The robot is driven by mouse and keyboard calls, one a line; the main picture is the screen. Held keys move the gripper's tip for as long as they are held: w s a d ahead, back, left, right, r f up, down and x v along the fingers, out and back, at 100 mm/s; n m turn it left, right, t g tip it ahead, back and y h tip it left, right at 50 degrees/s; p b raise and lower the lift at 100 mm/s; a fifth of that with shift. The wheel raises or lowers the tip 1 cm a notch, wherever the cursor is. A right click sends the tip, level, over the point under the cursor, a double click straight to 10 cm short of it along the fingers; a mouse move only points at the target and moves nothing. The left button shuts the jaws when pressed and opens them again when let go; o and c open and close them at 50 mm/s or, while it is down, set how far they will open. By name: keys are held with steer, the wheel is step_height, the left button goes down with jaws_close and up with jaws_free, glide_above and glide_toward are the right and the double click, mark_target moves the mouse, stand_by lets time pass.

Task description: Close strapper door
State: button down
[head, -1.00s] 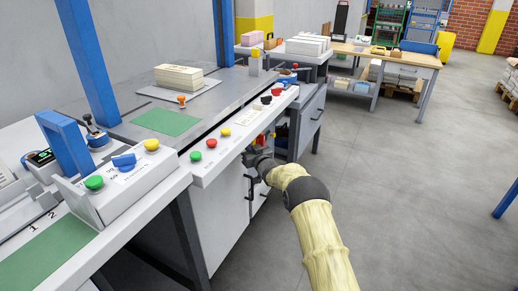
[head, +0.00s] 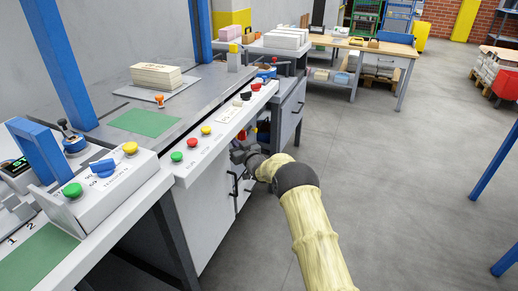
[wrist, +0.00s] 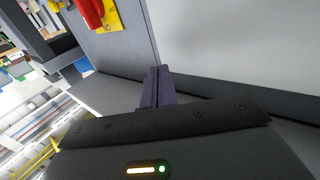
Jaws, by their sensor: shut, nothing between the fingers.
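The strapper (head: 190,95) is the grey bench-like machine with blue uprights and a front strip of coloured buttons. Below the strip is its pale front panelling (head: 205,215) with dark handles (head: 233,185). How far the door stands open I cannot tell. My gripper (head: 240,152) is beside the front, just under the button strip, near the right end of the panelling. In the wrist view its fingers (wrist: 158,88) are together and empty, in front of a pale panel (wrist: 230,45) with a dark lower edge. I cannot tell whether they touch it.
A red switch on a yellow plate (wrist: 108,15) shows at the upper left of the wrist view. A lower control box (head: 105,190) stands at the left. A grey cabinet (head: 288,115) stands beyond the strapper. The floor (head: 370,170) to the right is open, with blue posts (head: 495,160) further right.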

steer(key=s+d+p, duration=0.2)
steer(key=s+d, duration=0.3)
steer(key=d, duration=0.5)
steer(key=shift+d+f, duration=0.3)
steer(key=shift+f, duration=0.05)
steer(key=shift+s, duration=0.1)
steer(key=s+d+r+m+g+h, duration=0.2)
steer(key=s+d+r+g+h, duration=0.15)
steer(key=s, duration=0.45)
steer(key=s+d+r+m+g+h, duration=0.25)
steer(key=s+d+h, duration=0.2)
steer(key=s, duration=0.25)
steer(key=s+d+m+g+h, duration=0.1)
steer(key=s+d+g, duration=0.15)
steer(key=s, duration=1.35)
steer(key=s+d+m+g, duration=0.15)
steer(key=s+g, duration=0.25)
steer(key=s, duration=1.1)
step_height(320, 180, up, 34)
steer(key=p, duration=3.3)
steer(key=shift+s+f+n, duration=0.25)
steer(key=shift+n, duration=0.15)
